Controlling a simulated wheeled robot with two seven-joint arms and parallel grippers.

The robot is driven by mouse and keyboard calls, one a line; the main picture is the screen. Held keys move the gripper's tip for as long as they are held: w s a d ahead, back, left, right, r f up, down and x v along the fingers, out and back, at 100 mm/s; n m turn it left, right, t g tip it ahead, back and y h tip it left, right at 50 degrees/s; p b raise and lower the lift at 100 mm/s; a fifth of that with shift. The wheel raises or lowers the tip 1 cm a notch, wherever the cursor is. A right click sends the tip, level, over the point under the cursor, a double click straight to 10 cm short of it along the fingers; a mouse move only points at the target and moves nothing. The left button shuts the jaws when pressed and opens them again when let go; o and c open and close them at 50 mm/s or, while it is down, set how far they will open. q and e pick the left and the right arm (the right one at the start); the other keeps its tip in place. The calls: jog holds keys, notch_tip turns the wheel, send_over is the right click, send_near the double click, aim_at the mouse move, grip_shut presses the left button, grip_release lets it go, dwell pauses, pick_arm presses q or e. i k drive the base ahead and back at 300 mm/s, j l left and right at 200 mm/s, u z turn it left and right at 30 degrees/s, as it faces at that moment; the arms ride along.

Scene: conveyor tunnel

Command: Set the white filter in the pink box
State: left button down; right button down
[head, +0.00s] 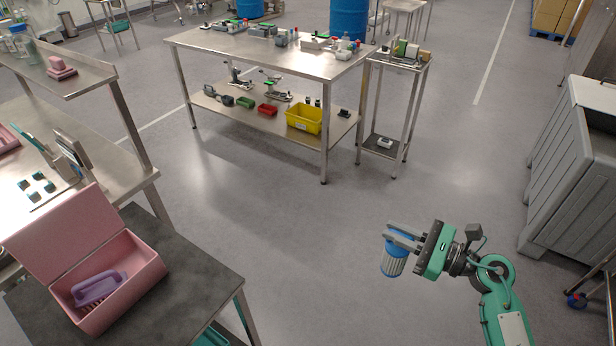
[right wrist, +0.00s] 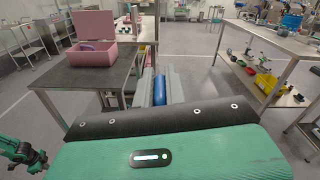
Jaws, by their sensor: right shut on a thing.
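The white filter (head: 394,263) is a pleated cylinder with blue ends. My right gripper (head: 403,238) is shut on its upper part and holds it above the open floor, slightly tilted. In the right wrist view its blue end (right wrist: 159,90) shows between the fingers. The pink box (head: 150,262) stands at the lower left of the head view with its lid up. A purple brush-like item (head: 97,287) lies inside it. The box also shows in the right wrist view (right wrist: 92,54), well apart from the gripper. Part of my left arm appears at that view's lower left; its fingers are unclear.
The box stands on a dark-topped table (head: 203,267), with a steel bench (head: 95,123) behind it. A steel table (head: 270,50) with a lower shelf stands at the back. Grey cabinet (head: 575,165) is at the right. Floor between gripper and box table is clear.

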aim_at(140, 268)
jog(key=j+u, duration=0.4)
jog(key=j, duration=1.6)
jog(key=k, duration=0.05)
